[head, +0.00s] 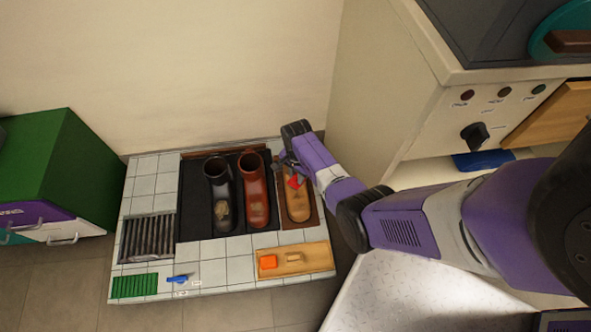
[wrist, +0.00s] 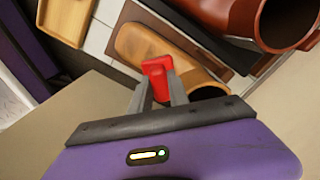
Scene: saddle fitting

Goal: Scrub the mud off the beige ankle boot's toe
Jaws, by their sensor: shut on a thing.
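My gripper (wrist: 160,92) is shut on a red block-like tool (wrist: 156,65), which shows red over the boot in the head view (head: 294,183). I cannot tell whether the tool touches the boot. No mud on the boot's toe can be made out.
A dark boot (head: 222,190) and a red-brown boot (head: 252,180) stand to the left, each with a muddy patch. A wooden tray (head: 312,263) in front holds an orange block and a pale brush-like piece. A metal grate (head: 148,238), green mat (head: 135,287) and blue tool (head: 178,279) lie left.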

